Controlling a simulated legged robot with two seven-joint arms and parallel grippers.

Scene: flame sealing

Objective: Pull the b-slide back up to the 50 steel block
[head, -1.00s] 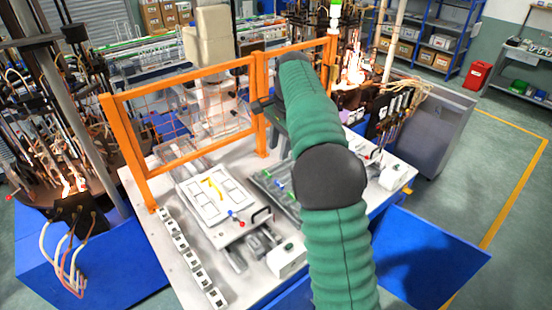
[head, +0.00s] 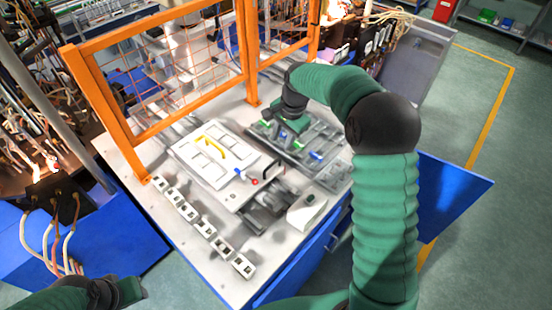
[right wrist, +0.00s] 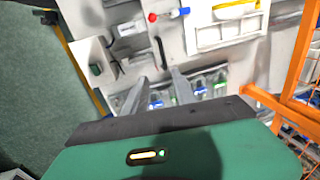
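A white plate (head: 200,165) with a yellow handle (head: 211,142) lies on the white table; its corner also shows in the right wrist view (right wrist: 225,32). Beside its near right corner are a red-and-blue knob part (head: 247,177) and a black bar handle (head: 268,170). I cannot tell which part is the b-slide or the 50 steel block. My right gripper (head: 278,130) points down over the grey slotted fixture (head: 328,168); in the right wrist view its two fingers (right wrist: 158,88) are apart and empty. My left gripper (head: 132,288) is at the lower left, its fingers hidden.
An orange mesh fence (head: 165,95) closes the table's far side. A row of white socket blocks (head: 205,228) lines the left edge. A white box with a green button (head: 306,212) stands at the near right. Machines with flames flank the table.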

